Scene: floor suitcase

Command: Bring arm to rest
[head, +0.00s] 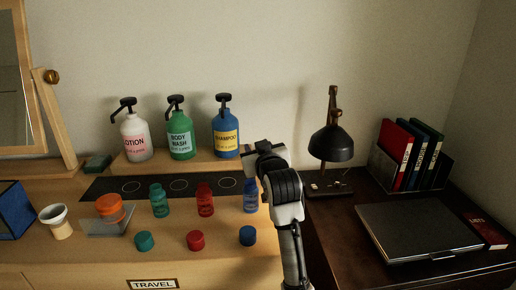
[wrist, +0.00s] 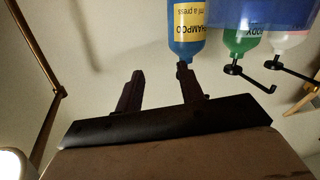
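My arm rises in the head view in front of the right end of the dresser. My gripper (head: 254,158) is at its top, near the blue shampoo bottle (head: 227,140) and above the small blue travel bottle (head: 251,196), which it partly hides. In the wrist view my gripper (wrist: 160,70) has its two dark fingers spread apart with nothing between them. The shampoo bottle (wrist: 186,35) appears upside down just beyond the right finger. A blurred blue shape covers the top right of that view; I cannot tell what it is.
The lotion (head: 136,140) and body wash (head: 180,140) bottles share the shelf. A black lamp (head: 331,143), laptop (head: 418,229) and binders (head: 408,153) stand right.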

